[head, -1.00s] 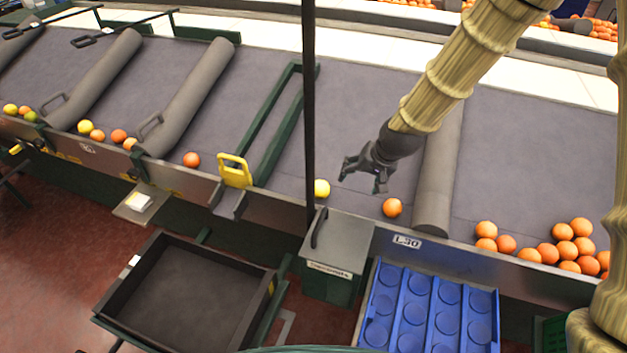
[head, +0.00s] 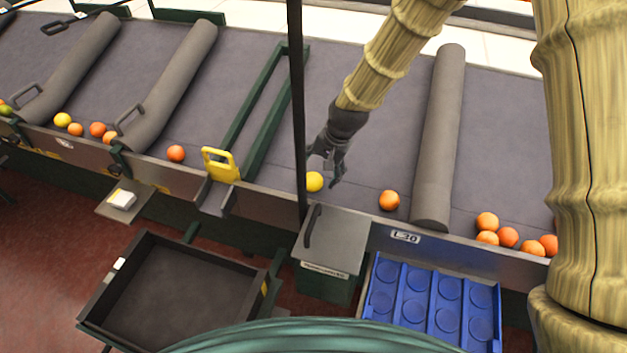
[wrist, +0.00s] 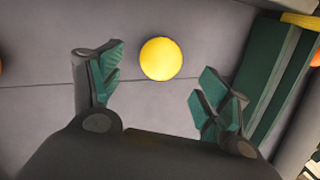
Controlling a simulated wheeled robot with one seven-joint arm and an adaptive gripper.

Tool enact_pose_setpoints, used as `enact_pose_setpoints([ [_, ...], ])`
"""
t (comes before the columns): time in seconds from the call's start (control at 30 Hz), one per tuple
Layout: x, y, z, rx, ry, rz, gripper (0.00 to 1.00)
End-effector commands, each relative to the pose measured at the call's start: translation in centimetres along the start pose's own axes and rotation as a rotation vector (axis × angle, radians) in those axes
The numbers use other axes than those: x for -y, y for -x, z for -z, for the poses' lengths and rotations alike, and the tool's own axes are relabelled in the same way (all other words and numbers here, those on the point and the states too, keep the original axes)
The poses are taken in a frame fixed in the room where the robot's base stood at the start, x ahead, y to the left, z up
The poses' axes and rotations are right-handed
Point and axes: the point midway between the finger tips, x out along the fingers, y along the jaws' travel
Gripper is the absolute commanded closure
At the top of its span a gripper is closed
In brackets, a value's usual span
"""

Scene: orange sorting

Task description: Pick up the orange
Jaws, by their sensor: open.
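My gripper (head: 326,170) is open and empty, low over the grey belt. A yellow fruit (head: 314,182) lies on the belt right by its fingers. In the wrist view the yellow fruit (wrist: 161,58) sits ahead of and between the two spread fingers of my gripper (wrist: 155,88), apart from both. A single orange (head: 389,200) lies on the belt to the right of my gripper, near the belt's front edge. Several more oranges (head: 487,221) lie beyond the grey roller at the right.
A thin dark post (head: 297,110) stands just left of my gripper. A green frame with a yellow handle (head: 220,163) is farther left. A grey roller (head: 440,140) crosses the belt at right. A blue tray (head: 432,297) and a black tray (head: 180,295) sit below the front edge.

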Motion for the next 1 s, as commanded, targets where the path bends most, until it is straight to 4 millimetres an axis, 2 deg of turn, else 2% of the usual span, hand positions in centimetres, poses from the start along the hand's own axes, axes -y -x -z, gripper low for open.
enact_pose_setpoints([
  [0.17,-0.1,-0.7,-0.1,0.001,-0.001,-0.001,0.24],
  [0.6,-0.1,-4.8,-0.3,-0.001,-0.003,-0.001,0.24],
  [0.97,-0.1,-5.3,-0.2,-0.002,-0.002,0.0,0.24],
  [1.0,-0.1,-5.3,-0.2,-0.002,-0.002,0.0,0.31],
])
